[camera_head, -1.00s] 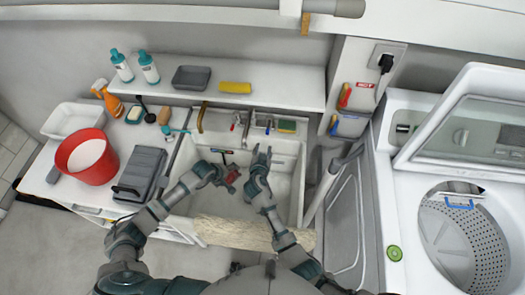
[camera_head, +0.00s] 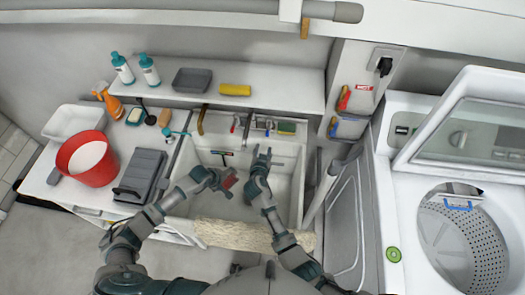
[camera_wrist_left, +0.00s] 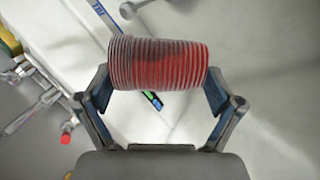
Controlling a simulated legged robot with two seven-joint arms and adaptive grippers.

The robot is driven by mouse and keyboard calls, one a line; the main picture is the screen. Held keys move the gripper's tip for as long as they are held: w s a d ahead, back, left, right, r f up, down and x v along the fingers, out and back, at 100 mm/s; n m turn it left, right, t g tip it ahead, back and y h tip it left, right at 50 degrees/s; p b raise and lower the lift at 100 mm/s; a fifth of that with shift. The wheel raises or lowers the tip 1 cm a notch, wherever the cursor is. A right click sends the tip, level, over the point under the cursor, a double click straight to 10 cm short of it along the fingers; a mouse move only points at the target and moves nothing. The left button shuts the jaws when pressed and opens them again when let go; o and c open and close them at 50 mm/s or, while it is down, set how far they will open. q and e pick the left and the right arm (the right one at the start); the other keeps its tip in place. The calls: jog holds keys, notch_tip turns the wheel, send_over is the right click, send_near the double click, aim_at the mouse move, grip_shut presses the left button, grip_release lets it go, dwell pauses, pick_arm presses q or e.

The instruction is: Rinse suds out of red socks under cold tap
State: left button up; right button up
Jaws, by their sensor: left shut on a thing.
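The red sock bundle (camera_head: 228,183) is over the white sink basin (camera_head: 283,172). My left gripper (camera_head: 220,181) is shut on it. In the left wrist view, the ribbed red bundle (camera_wrist_left: 158,63) is held across the jaws (camera_wrist_left: 157,85), with greyish patches on its left side. I cannot tell whether these are suds. My right gripper (camera_head: 262,152) is open and empty above the basin, right of the bundle. The red-marked tap (camera_head: 236,123) and blue-marked tap (camera_head: 268,127) are at the basin's back. I see no clear water stream.
A red bucket (camera_head: 94,172) and a grey case (camera_head: 142,176) stand on the counter at left. A shelf (camera_head: 290,88) runs above the sink. A beige mat or cloth (camera_head: 232,234) hangs over the basin's front. An open washing machine (camera_head: 410,205) stands at right.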

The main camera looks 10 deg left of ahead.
aim_at(223, 184)
dwell(0.5)
pick_arm(q)
jog(key=s+a+r+p, duration=0.1)
jog(key=p, duration=0.1)
jog(key=s+a+r+p, duration=0.1)
jog(key=s+r, duration=0.1)
jog(key=shift+s+r+p, duration=0.2)
jog(key=shift+r+p, duration=0.05)
jog(key=shift+p, duration=0.15)
jog(key=shift+s+a+r+p, duration=0.25)
jog(key=shift+s+a+p, duration=0.05)
jog(key=shift+s, duration=0.15)
dwell(0.7)
